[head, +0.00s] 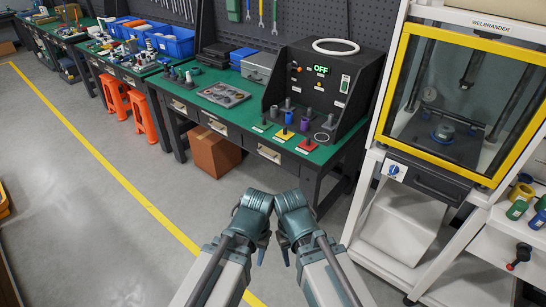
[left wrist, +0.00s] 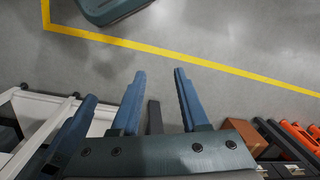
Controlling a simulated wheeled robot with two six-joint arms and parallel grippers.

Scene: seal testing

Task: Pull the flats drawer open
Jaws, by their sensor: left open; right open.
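Several drawers with pale handles line the front of the green-topped bench; the nearest drawer (head: 269,154) and the middle drawer (head: 217,127) look shut. I cannot read which one is the flats drawer. My right gripper (head: 286,252) points down in front of the bench, apart from every drawer. My left gripper is beside it, mostly hidden in the head view; in the left wrist view its fingers (left wrist: 158,74) are spread over bare floor with nothing between them.
The green bench (head: 180,88) carries a black control box (head: 318,85) reading OFF and coloured plugs. A cardboard box (head: 214,152) and orange stools (head: 143,117) stand below. The yellow-framed tester (head: 389,80) is at right.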

